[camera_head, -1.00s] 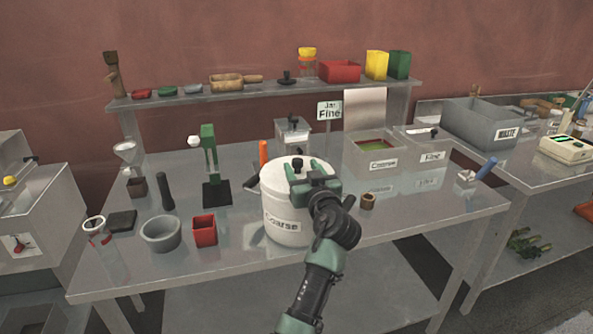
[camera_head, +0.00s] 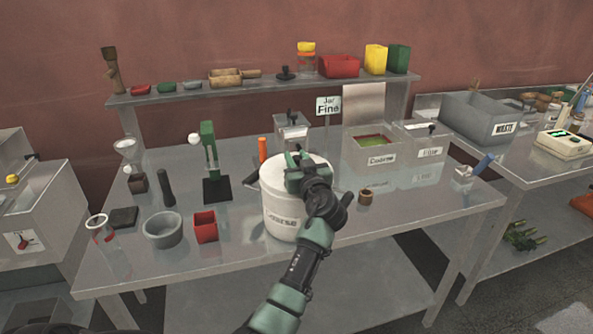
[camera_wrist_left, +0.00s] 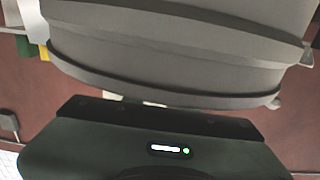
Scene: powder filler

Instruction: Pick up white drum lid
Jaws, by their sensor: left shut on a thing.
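The white drum (camera_head: 279,206) stands upright near the front middle of the table, with a label on its front. Its white lid (camera_head: 318,161) is on top and looks seated on the drum; my arm covers part of it. My left gripper (camera_head: 294,172) is over the middle of the lid, shut on the lid's dark knob, which is mostly hidden by the fingers. In the left wrist view a large grey ridged round body (camera_wrist_left: 175,50), seemingly the drum and lid, fills the upper part close to my gripper. My right gripper is not in view.
A red box (camera_head: 205,227), a grey bowl (camera_head: 163,231) and a glass cylinder (camera_head: 104,236) stand left of the drum. A small brown cup (camera_head: 366,196) is close on its right. The table's right front is mostly clear. A shelf (camera_head: 265,93) runs behind.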

